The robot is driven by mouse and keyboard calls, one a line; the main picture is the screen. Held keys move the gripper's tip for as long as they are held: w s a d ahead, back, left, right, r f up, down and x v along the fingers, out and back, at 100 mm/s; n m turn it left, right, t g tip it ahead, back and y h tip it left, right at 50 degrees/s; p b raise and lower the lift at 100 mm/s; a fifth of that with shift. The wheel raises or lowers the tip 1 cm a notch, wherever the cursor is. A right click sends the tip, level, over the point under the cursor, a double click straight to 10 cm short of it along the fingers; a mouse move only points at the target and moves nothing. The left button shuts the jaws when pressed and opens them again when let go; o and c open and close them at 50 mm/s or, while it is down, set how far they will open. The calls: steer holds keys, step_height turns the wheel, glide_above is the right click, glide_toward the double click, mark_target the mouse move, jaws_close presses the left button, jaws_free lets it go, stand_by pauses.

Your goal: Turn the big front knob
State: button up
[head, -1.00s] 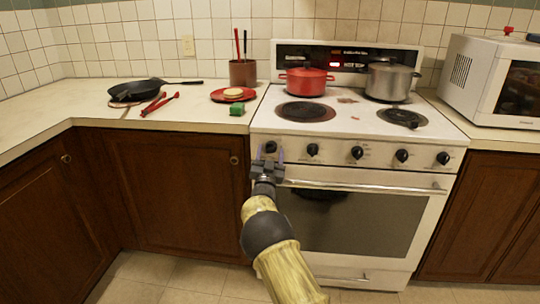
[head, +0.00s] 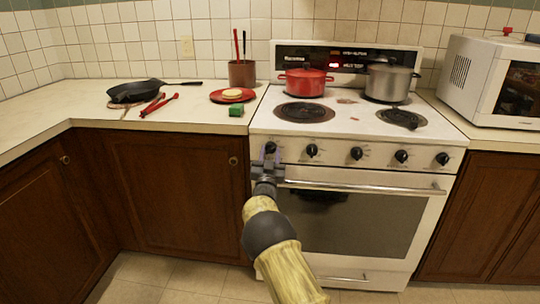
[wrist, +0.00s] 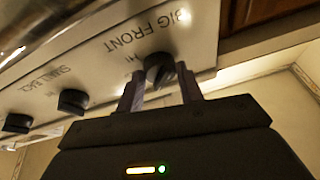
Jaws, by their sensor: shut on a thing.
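The big front knob (wrist: 159,68) is a dark round knob under the printed words BIG FRONT, at the end of the stove's control panel. In the head view it is the leftmost knob (head: 270,147), partly hidden by my gripper (head: 270,156). In the wrist view my gripper (wrist: 158,84) has one finger on each side of the knob and is shut on it. The knob's pointer angle is hard to read behind the fingers.
Other knobs, such as the small back knob (wrist: 72,101), sit along the same panel. The oven door handle (head: 365,187) runs just below. A red pot (head: 305,82) and a steel pot (head: 390,82) stand on the stovetop.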

steer(key=n+y, duration=0.1)
steer(key=n, duration=0.2)
steer(key=n+y, duration=0.2)
steer(key=n, duration=0.1)
steer(key=shift+d+r+g, duration=0.1)
steer(key=shift+d+g, duration=0.1)
steer(key=shift+g, duration=0.1)
steer(key=shift+n+g+y, duration=0.35)
steer(key=shift+n+y, duration=0.15)
steer(key=shift+n, duration=0.85)
steer(key=shift+n+g+y, duration=0.35)
steer(key=shift+n+y, duration=0.15)
steer(key=shift+n, duration=0.85)
steer(key=o, duration=1)
steer(key=shift+d, duration=0.1)
steer(key=p+v, duration=0.1)
steer(key=v, duration=1.6)
steer(key=shift+s+p, duration=0.2)
steer(key=shift+p, duration=0.2)
